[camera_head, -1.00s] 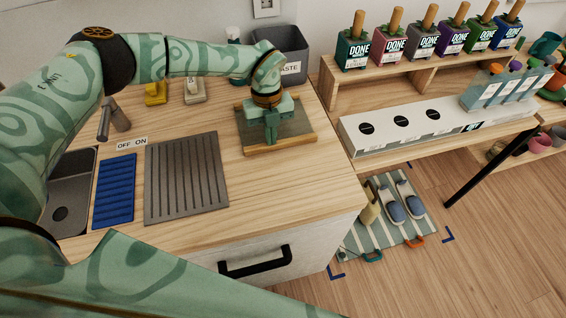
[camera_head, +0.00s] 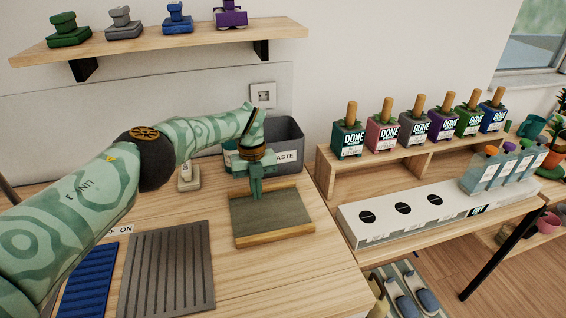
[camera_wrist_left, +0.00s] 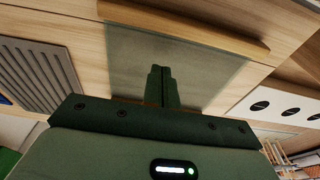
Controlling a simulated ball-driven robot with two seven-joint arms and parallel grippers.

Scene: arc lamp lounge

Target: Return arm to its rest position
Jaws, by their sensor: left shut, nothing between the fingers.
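My left arm (camera_head: 75,210) comes in from the left in the head view, green with darker swirls. My left gripper (camera_head: 256,197) points down above the back part of a wood-edged board with a grey-green surface (camera_head: 272,218). Its fingers are together with nothing between them. In the left wrist view the shut fingers (camera_wrist_left: 162,88) show over the same board, whose wooden edge strip (camera_wrist_left: 185,24) lies at the top. My right gripper is in neither view.
A grey bin marked "WASTE" (camera_head: 285,142) stands close behind the gripper. A ribbed grey mat (camera_head: 168,268) and a blue mat (camera_head: 88,280) lie to the left. A wall shelf (camera_head: 160,42) holds several stamp-like items. A side bench (camera_head: 330,185) carries several "DONE" pots (camera_head: 348,138).

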